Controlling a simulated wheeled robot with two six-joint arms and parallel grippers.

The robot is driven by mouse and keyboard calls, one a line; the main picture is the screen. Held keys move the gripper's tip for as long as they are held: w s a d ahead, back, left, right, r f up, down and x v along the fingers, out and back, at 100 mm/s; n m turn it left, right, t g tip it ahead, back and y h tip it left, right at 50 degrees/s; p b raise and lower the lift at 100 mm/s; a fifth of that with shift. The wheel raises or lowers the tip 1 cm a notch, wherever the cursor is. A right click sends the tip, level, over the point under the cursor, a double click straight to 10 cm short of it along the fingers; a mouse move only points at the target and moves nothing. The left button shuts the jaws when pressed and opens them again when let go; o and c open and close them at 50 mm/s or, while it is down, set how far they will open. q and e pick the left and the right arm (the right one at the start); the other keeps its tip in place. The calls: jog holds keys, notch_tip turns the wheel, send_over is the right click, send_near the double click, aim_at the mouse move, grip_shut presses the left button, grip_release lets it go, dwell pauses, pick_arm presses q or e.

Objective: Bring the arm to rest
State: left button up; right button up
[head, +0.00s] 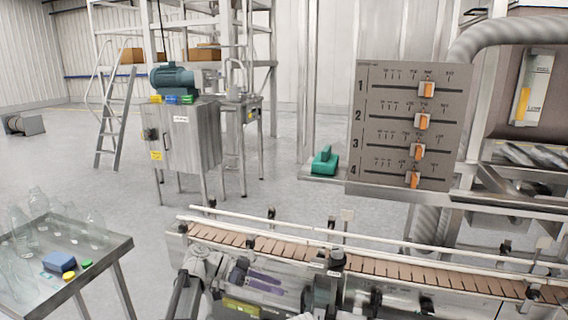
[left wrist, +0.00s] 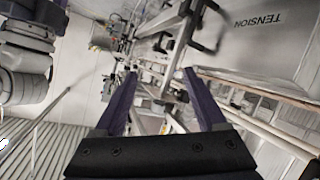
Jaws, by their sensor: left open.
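My left gripper (head: 266,281) shows low in the head view, in front of the conveyor's near side. Its purple fingers point to the right. In the left wrist view the two fingers of the left gripper (left wrist: 160,85) stand apart with nothing held between them. My left arm (head: 205,265) comes in at the bottom of the head view, close to the conveyor's left end. My right gripper does not show.
The slatted conveyor (head: 300,250) with white rails runs across the front. A slider panel (head: 408,125) with orange knobs stands above it. A steel table (head: 110,250) with clear bottles and a blue block (head: 59,262) is at left. Open floor lies behind.

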pick_arm(q)
jog(key=s+a+f+n+t+y, duration=0.2)
jog(key=s+a+f+n+y, duration=1.15)
jog(key=s, duration=0.25)
jog(key=s+d+m+g+y, duration=0.1)
jog(key=s+d+m, duration=0.4)
jog(key=d, duration=0.6)
notch_tip(320, 180, up, 13)
jog(key=n+p, duration=0.1)
jog(key=p, duration=1.2)
jog(key=shift+s+a, duration=0.15)
jog(key=shift+s, duration=0.2)
